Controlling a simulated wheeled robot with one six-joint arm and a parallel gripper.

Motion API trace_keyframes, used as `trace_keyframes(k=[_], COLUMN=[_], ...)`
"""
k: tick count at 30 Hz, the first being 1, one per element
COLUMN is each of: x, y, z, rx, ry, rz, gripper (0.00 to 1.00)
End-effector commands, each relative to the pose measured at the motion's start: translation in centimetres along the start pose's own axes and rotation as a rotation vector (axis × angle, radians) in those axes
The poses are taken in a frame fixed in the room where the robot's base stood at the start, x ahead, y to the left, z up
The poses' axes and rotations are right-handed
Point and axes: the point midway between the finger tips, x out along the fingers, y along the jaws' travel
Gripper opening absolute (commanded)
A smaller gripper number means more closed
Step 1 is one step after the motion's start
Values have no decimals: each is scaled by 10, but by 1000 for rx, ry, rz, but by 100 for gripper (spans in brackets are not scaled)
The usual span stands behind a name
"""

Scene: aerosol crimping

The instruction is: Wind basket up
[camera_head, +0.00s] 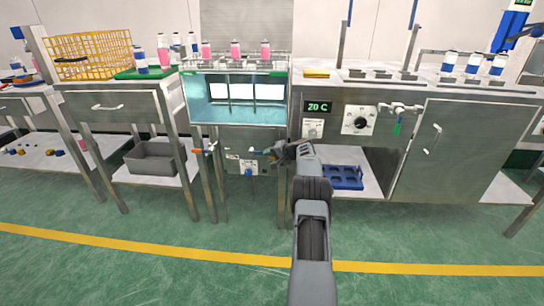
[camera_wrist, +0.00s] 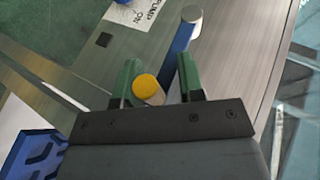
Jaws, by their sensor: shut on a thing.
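My gripper (camera_head: 284,152) is at the front of the lit water tank (camera_head: 236,112), just below its right side.
A label reading "PUMP ON" (camera_wrist: 140,12) is on the metal panel. A blue tray (camera_head: 343,177) lies on the low shelf at right, and a grey bin (camera_head: 155,157) on the left shelf. The green floor in front is clear.

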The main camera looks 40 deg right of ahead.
Motion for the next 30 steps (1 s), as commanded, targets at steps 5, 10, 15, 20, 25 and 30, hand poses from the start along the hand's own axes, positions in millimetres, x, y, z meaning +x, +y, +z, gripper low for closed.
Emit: trace_keyframes(k=[5,10,15,20,25,30], x=[7,4,0,-17,-51,-84], y=[7,6,6,4,1,0], z=[6,4,1,-1,-1,1], rx=[7,7,7,9,7,6], ry=[-17,-11,-5,-2,-2,-5], rz=[9,7,6,5,5,4], gripper=[45,45,45,45,45,45])
